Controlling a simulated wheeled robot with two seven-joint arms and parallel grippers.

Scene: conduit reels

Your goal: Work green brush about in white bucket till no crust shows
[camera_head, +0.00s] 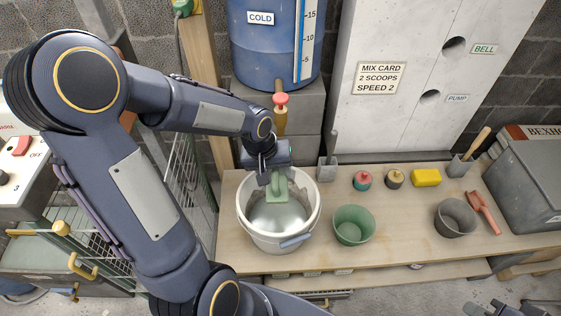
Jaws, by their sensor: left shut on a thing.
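The white bucket (246,232) stands on the wooden bench, left of the green bucket. My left gripper (277,180) reaches down over its rear rim and is shut on the green brush (277,193). The brush head is inside the bucket, near its back wall; its lower edge is at the pale, shiny bottom area. Greyish patches show on the inner wall beside the brush; I cannot tell clearly whether they are crust. The wall behind the brush is hidden. Dark parts at the bottom right edge look like my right gripper (492,308), cut off by the frame.

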